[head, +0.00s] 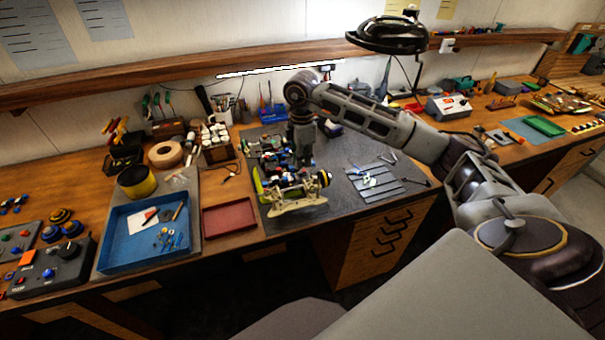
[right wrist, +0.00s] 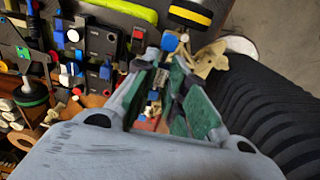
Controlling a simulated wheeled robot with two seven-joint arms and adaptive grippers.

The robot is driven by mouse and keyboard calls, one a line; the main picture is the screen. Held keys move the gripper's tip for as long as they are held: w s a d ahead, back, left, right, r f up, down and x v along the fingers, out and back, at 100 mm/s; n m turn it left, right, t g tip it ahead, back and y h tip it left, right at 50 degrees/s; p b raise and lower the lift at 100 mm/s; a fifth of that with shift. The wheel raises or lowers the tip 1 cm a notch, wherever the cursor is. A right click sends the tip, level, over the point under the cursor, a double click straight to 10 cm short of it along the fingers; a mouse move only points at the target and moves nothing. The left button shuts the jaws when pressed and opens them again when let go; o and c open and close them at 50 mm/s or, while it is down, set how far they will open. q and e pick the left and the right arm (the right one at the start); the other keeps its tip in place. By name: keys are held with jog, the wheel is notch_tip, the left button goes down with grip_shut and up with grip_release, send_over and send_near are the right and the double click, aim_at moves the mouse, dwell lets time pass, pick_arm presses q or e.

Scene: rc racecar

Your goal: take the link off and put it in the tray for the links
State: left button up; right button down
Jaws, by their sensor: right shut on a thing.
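The racecar (head: 292,192) stands on the dark grey mat, with a cream chassis, a yellow-green side part and a yellow-banded wheel. My right gripper (head: 303,162) reaches down over the car from above. In the right wrist view its green-padded fingers (right wrist: 172,52) are shut close together on the link, which they mostly hide. A small blue part shows at the fingertips. I cannot tell whether the link is still joined to the car. A small empty red tray (head: 228,218) lies left of the car; no label shows which tray is for links. My left gripper is out of view.
A blue tray (head: 125,262) with small parts lies further left, beside a black control box (head: 52,268). A slatted grey pad (head: 388,188) with tools lies right of the car. Tool holders and bottles (head: 214,140) stand behind.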

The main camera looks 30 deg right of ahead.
jog(key=shift+r+p, duration=0.35)
jog(key=shift+r, duration=0.25)
jog(key=shift+f, duration=0.1)
dwell(0.4)
